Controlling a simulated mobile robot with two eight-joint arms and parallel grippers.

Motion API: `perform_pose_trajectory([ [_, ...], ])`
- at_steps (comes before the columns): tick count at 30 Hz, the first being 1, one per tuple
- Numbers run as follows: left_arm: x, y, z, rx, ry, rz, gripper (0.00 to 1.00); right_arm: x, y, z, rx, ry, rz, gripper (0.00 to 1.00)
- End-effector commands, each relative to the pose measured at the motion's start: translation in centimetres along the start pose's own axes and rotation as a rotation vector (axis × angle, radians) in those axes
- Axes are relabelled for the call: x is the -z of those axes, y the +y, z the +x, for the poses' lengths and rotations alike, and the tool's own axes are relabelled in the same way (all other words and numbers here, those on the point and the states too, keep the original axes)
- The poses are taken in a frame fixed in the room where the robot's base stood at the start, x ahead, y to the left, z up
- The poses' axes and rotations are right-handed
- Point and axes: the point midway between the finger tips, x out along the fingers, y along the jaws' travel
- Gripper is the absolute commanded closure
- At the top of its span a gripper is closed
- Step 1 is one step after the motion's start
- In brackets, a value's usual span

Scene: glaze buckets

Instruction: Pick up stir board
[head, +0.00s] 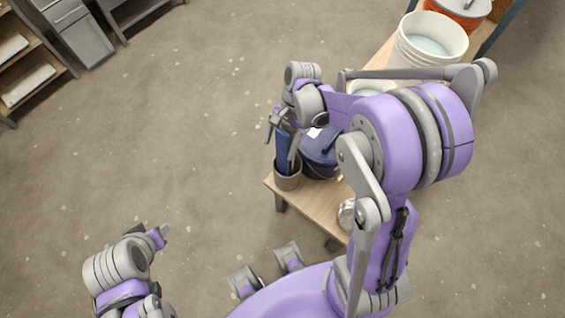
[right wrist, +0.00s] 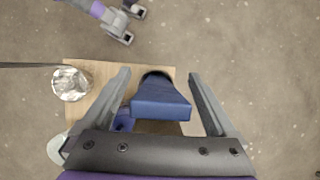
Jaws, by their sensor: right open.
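The stir board, a blue flat board (head: 283,152), stands upright in a small grey-brown pot (head: 288,180) at the near left corner of the wooden bench. In the right wrist view the blue board (right wrist: 160,100) shows end-on between my fingers, with a gap on either side. My right gripper (head: 281,130) is open above the pot, around the board's upper end; its fingers (right wrist: 158,75) also show in the right wrist view. My left gripper (head: 160,236) is low at the left over the floor, away from the bench; its jaws are too small to read.
A shiny silver object (right wrist: 70,83) sits on the bench (right wrist: 90,68). A white bucket (head: 430,40) and an orange one (head: 460,10) stand farther back. The floor left of the bench is clear.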

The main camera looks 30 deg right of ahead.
Motion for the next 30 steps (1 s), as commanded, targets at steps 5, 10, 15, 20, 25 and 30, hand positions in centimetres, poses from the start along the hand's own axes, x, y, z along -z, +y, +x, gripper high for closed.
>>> perform_pose_trajectory([
  [5, 0.01, 0.0, -0.01, 0.0, 0.0, 0.0, 0.55, 0.01, 0.0, 0.04, 0.0, 0.0, 0.0, 0.07],
  [10, 0.01, 0.0, -0.01, 0.0, 0.0, 0.0, 0.55, 0.02, 0.0, 0.03, 0.0, 0.0, 0.0, 0.33],
  [15, 0.0, 0.0, -0.01, 0.0, 0.0, 0.0, 0.55, 0.02, 0.0, 0.02, 0.0, 0.001, 0.0, 0.63],
  [20, 0.0, 0.0, -0.01, 0.0, 0.0, 0.0, 0.55, 0.02, 0.0, 0.01, 0.0, 0.001, 0.0, 0.92],
  [25, 0.01, 0.0, -0.01, 0.0, 0.0, 0.0, 0.55, 0.01, 0.0, -0.01, 0.0, 0.0, 0.0, 1.0],
  [30, 0.01, 0.0, -0.01, 0.0, 0.0, 0.0, 0.55, 0.01, 0.0, -0.01, 0.0, 0.0, 0.0, 1.0],
])
